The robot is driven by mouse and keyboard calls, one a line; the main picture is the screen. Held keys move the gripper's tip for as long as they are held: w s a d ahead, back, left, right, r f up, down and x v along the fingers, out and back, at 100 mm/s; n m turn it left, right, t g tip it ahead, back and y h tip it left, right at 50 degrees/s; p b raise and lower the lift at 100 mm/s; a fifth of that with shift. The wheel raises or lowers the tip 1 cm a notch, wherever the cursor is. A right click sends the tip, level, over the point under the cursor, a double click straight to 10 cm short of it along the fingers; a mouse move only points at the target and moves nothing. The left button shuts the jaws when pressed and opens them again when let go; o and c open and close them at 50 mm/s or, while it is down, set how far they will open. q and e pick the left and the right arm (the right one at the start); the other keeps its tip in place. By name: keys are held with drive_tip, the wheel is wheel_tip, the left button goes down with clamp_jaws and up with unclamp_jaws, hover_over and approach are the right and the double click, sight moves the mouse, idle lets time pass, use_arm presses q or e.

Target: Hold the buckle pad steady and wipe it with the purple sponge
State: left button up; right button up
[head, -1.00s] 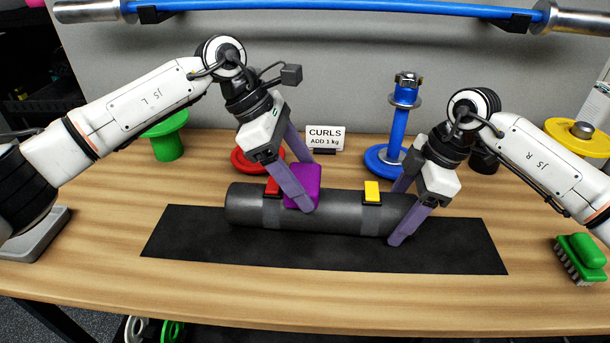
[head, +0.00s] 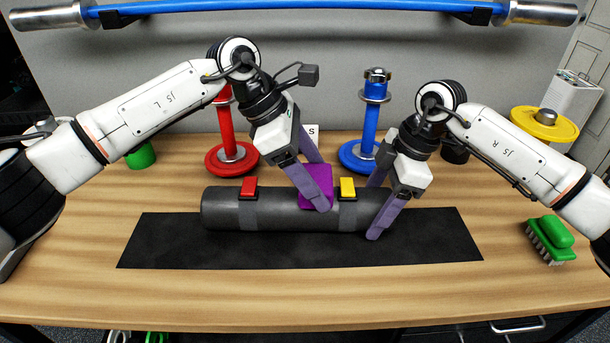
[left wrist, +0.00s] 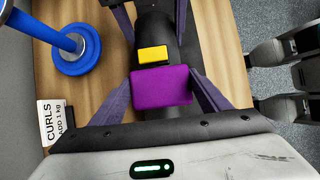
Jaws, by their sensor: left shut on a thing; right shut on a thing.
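The buckle pad (head: 225,211) is a dark grey roll lying sideways on a black mat (head: 165,247). It carries a red buckle (head: 249,187) and a yellow buckle (head: 347,188). My left gripper (head: 318,187) is shut on the purple sponge (head: 316,178), which sits on top of the pad just left of the yellow buckle. In the left wrist view the sponge (left wrist: 161,86) lies between the fingers, close to the yellow buckle (left wrist: 153,55). My right gripper (head: 373,208) is shut around the pad near its right end, hiding part of it.
Behind the pad stand a red post (head: 227,130) and a blue post (head: 372,120). A small sign (left wrist: 54,125) is mostly hidden behind my left gripper in the head view. A green brush (head: 550,240) lies at right. The table front is clear.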

use_arm(q)
drive_tip(key=shift+d, duration=0.2)
drive_tip(key=shift+r, duration=3.5)
use_arm(e)
drive_tip(key=o, duration=1.3)
drive_tip(key=v, duration=1.2)
